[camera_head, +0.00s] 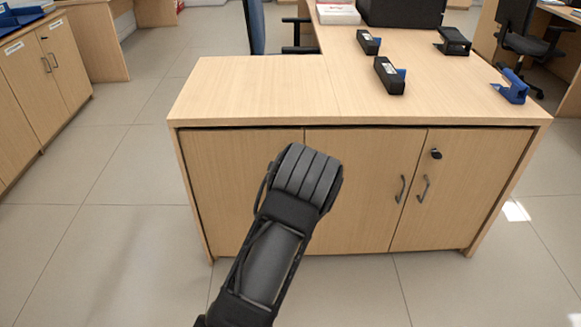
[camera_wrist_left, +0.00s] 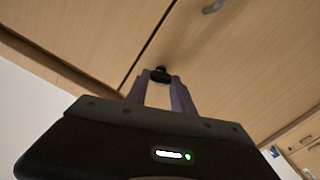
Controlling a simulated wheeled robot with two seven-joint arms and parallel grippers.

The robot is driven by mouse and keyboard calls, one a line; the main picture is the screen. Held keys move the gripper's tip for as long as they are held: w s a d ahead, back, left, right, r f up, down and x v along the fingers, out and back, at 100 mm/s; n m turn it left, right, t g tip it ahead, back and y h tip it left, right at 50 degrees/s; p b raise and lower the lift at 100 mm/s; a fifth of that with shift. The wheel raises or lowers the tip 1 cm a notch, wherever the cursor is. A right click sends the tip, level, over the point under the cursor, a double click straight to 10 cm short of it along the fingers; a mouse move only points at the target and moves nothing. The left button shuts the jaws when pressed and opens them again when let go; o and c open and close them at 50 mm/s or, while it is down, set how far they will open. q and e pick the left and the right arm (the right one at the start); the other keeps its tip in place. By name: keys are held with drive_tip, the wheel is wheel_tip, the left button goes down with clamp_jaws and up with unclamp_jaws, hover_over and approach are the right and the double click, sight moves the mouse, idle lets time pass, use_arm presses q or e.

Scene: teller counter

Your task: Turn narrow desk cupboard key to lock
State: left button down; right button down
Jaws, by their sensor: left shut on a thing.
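The left gripper (camera_wrist_left: 160,82) shows in the left wrist view with its two fingers closed around a small black key (camera_wrist_left: 160,73) at a wooden cupboard front (camera_wrist_left: 85,35). The key sits close to a vertical seam between door panels; its turn angle cannot be told. In the head view my left arm reaches to the left part of the desk cupboard (camera_head: 235,180), and its wrist hides the fingers, the key and the lock. Another black key (camera_head: 436,154) sits high on the right door, apart from my gripper. My right gripper is in neither view.
The desk top (camera_head: 260,90) overhangs the doors. It bears several dark staplers or similar devices (camera_head: 389,76) and a blue one (camera_head: 511,87). Two curved handles (camera_head: 424,188) stick out from the middle and right doors. The floor (camera_head: 100,230) left of the desk is clear.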

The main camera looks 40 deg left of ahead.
use_arm(q)
drive_tip(key=n+b, duration=0.7)
drive_tip(key=b, duration=0.2)
drive_tip(key=n+b, duration=0.6)
drive_tip(key=b, duration=0.4)
drive_tip(key=shift+a+f+n, duration=0.1)
drive_tip(key=shift+f+n, duration=0.1)
drive_tip(key=shift+n, duration=0.2)
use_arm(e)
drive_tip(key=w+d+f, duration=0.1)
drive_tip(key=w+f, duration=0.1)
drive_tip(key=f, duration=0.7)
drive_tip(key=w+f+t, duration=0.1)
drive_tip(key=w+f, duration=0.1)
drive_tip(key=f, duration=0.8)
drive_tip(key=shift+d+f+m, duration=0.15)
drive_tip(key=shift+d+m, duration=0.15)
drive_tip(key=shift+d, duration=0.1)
use_arm(q)
drive_tip(key=c, duration=1.1)
unclamp_jaws()
drive_tip(key=shift+s, duration=0.15)
drive_tip(key=p+v, duration=0.2)
drive_tip(key=v, duration=0.5)
drive_tip(key=shift+s+d, duration=0.2)
drive_tip(key=shift+d, duration=0.1)
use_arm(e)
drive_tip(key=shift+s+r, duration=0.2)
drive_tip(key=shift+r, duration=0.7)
